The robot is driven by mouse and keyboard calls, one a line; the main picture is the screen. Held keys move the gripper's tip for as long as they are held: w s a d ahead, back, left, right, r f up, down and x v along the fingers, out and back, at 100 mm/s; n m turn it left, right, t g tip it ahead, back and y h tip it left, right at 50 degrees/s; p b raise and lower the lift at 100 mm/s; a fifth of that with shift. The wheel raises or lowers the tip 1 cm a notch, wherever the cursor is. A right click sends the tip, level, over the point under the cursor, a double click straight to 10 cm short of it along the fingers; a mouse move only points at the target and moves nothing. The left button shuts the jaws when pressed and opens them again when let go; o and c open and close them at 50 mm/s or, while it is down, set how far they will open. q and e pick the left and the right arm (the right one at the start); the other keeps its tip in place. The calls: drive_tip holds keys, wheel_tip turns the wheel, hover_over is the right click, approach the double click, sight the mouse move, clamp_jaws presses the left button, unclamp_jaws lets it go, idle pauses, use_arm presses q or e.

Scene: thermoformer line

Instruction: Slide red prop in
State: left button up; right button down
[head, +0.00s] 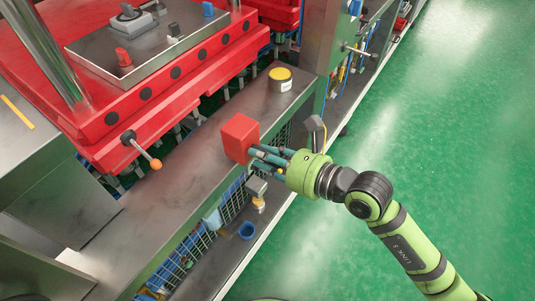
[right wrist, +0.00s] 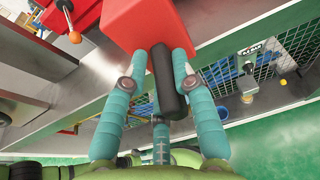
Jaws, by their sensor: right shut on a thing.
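The red prop is a red block (head: 239,138) over the grey metal ledge in front of the red machine. In the right wrist view the block (right wrist: 150,22) fills the top middle, with a black bar-shaped handle (right wrist: 165,85) pointing back toward my palm. My right gripper (head: 266,160) reaches in from the right, its teal fingers shut around the handle; the fingers also show in the right wrist view (right wrist: 158,64). I cannot tell whether the block touches the ledge. The block's far side is hidden. My left gripper is not in view.
The red machine (head: 155,95) with an orange-tipped lever (head: 155,164) stands behind the grey ledge (head: 180,180). A yellow-topped can (head: 280,80) stands farther back on the ledge. Below are wire mesh and a blue cup (head: 247,230). Green floor (head: 450,130) is clear at right.

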sight(251, 159)
drive_tip(key=shift+w+a+r, duration=0.2)
drive_tip(key=shift+w+a, duration=0.25)
drive_tip(key=shift+a, duration=0.2)
drive_tip(key=shift+w+a, duration=0.7)
drive_tip(key=shift+a, duration=0.35)
drive_tip(key=shift+a+r+b+x, duration=0.1)
drive_tip(key=shift+r+b+x, duration=0.2)
drive_tip(key=shift+x, duration=0.85)
drive_tip(key=shift+a+r+b+x, duration=0.1)
drive_tip(key=shift+r+b+x, duration=0.15)
drive_tip(key=shift+x, duration=0.9)
drive_tip(key=shift+r+b+x, duration=0.2)
drive_tip(key=shift+b+x, duration=0.15)
drive_tip(key=shift+x, duration=0.8)
drive_tip(key=shift+f, duration=0.4)
drive_tip(key=c, duration=0.9)
unclamp_jaws()
drive_tip(key=shift+c, duration=0.2)
drive_tip(key=shift+d+f, duration=0.1)
drive_tip(key=shift+f, duration=0.25)
